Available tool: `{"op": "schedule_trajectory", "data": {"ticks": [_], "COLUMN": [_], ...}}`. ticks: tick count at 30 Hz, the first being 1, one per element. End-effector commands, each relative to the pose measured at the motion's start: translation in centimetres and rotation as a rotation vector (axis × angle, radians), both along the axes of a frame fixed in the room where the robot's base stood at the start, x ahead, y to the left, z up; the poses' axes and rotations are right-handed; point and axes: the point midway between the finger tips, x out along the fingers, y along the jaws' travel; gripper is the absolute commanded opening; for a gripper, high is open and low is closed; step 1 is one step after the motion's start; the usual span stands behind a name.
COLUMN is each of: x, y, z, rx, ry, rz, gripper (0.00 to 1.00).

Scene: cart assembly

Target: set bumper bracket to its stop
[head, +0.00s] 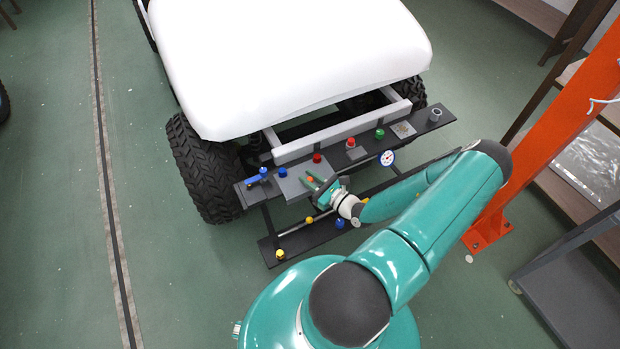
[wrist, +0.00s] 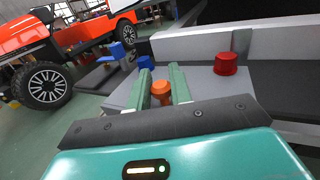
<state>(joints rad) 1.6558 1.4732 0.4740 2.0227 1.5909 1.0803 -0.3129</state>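I cannot tell for certain which part is the bumper bracket. The likely one is a grey plate (head: 290,188) on the black crossbar at the cart's front, with an orange knob on it. In the wrist view the orange knob (wrist: 162,92) stands between the two green fingers of my gripper (wrist: 160,74). The fingers are apart, one on each side of the knob, and firm contact is not visible. In the head view my gripper (head: 311,181) reaches over the plate from the front right. The stop cannot be made out.
A round gauge (head: 387,158) hangs on the bar. A lower black bar (head: 315,238) runs in front. An orange post (head: 545,140) stands at right.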

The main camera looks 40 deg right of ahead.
Motion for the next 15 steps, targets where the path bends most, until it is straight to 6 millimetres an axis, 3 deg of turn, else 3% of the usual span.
{"op": "schedule_trajectory", "data": {"ticks": [5,12,15], "x": [0.2,2.5,2.6], "y": [-0.1,-0.8,-0.8], "z": [0.0,0.0,0.0], "rx": [-0.001,-0.003,-0.002], "ry": [0.000,0.000,0.000], "rz": [0.000,0.001,-0.001], "gripper": [0.00,0.00,0.00]}}
